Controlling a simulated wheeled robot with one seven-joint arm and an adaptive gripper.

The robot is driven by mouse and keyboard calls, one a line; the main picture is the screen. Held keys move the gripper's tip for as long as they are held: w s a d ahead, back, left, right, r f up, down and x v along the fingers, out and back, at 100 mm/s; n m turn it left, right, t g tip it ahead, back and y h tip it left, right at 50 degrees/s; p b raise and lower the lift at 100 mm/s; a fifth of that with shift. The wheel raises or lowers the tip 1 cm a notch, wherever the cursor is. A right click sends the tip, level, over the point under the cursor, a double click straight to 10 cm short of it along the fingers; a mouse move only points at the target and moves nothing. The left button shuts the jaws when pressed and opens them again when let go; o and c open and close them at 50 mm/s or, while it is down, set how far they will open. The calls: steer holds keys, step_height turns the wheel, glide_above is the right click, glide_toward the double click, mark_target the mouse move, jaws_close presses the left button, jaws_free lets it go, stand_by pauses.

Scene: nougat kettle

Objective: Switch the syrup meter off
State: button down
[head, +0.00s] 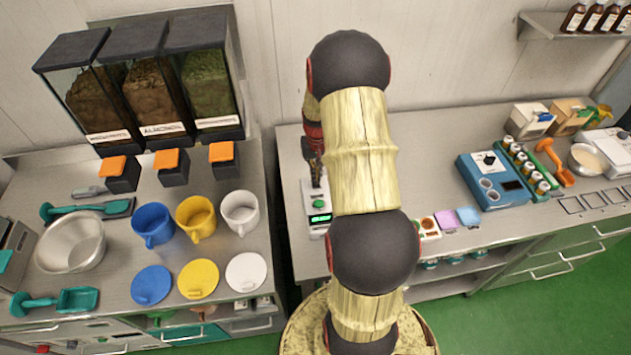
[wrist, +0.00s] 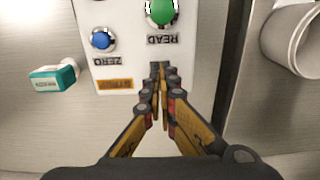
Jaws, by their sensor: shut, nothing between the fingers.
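The syrup meter (head: 319,203) is a pale box on the middle counter, partly hidden behind my arm. Its small display glows green and a green button sits above it. In the wrist view its panel (wrist: 104,62) shows a green READ button, a blue ZERO button and an orange label, all upside down; the label is too small to read surely. My gripper (wrist: 160,68) is shut and empty, its tips over the panel's edge near the READ side. In the head view my gripper (head: 316,172) points down at the meter's back end. Contact cannot be told. No power switch is clearly visible.
A teal-capped item (wrist: 52,77) lies beside the meter and a pale cylindrical vessel (wrist: 296,42) stands across a gap. A blue device (head: 492,180) stands farther right. Cups and dispensers (head: 146,82) fill the left counter.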

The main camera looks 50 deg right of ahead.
steer(key=shift+f+b, duration=0.65)
steer(key=shift+f, duration=0.5)
stand_by(0.6)
steer(key=shift+r+p, duration=2.1)
steer(key=shift+r, duration=1.45)
